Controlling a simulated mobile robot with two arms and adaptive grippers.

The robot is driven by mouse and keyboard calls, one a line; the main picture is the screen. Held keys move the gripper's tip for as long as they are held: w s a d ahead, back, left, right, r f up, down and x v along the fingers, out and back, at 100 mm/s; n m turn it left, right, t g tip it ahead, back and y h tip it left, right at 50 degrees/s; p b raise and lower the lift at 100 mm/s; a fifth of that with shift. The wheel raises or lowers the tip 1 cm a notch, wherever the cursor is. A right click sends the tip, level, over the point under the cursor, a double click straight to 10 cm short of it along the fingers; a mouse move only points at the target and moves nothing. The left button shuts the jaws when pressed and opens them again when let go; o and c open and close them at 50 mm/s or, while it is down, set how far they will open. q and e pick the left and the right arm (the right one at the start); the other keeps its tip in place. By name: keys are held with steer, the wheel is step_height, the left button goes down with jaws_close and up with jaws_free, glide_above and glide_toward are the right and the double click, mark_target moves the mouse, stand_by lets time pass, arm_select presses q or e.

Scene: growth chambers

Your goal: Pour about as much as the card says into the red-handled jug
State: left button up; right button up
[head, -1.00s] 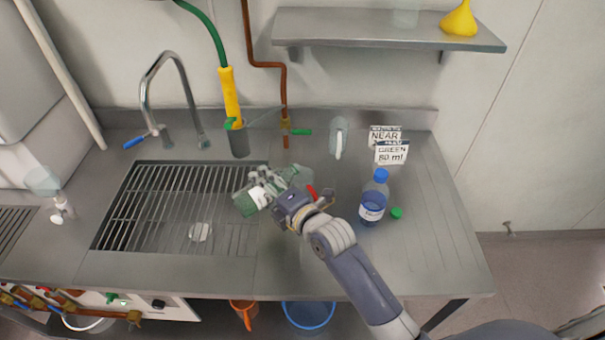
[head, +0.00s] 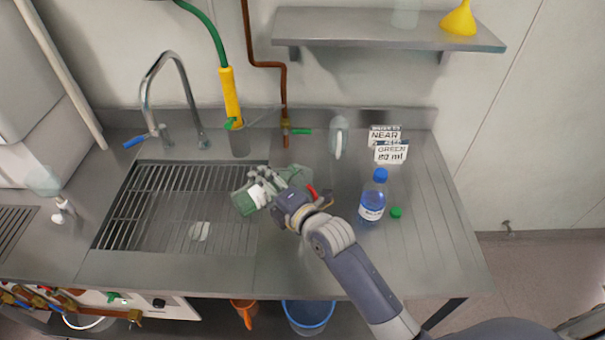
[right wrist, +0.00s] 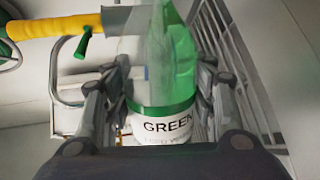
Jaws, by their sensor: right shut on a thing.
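My right gripper (head: 265,190) is shut on a green bottle (head: 243,204) with a white label, held tilted above the counter by the sink's right edge. In the right wrist view the bottle (right wrist: 165,80) lies between the fingers, its label reads GREEN, and green liquid shows inside. The red-handled jug (head: 312,191) is mostly hidden behind my gripper; its red handle and a greenish clear part show. Its liquid level cannot be read. The card (head: 391,153) at the back reads GREEN 80 ml, with NEAR on a sign behind it. My left gripper is out of view.
A blue bottle (head: 372,200) with a blue cap stands right of my gripper, with a loose green cap (head: 396,212) beside it. A clear white-handled jug (head: 339,138) stands behind. The slatted sink (head: 150,235) is left.

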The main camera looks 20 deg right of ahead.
mark_target(268, 202)
steer(key=shift+r, duration=0.25)
steer(key=shift+a+r+p, duration=0.1)
steer(key=shift+a+p, duration=0.05)
steer(key=shift+p, duration=0.15)
steer(key=shift+s+a+m, duration=0.15)
steer(key=shift+m, duration=0.15)
steer(key=shift+r, duration=0.1)
stand_by(0.6)
steer(key=f+n+b, duration=0.2)
steer(key=b, duration=0.1)
steer(key=f+h+b, duration=0.1)
steer(key=f+b, duration=0.1)
steer(key=shift+s+a+n+t, duration=0.15)
steer(key=shift+a+n+t, duration=0.15)
steer(key=shift+n, duration=0.1)
steer(key=shift+r+n, duration=0.15)
steer(key=shift+n, duration=0.15)
steer(key=shift+d+f+n, duration=0.25)
steer(key=shift+f+n, duration=0.05)
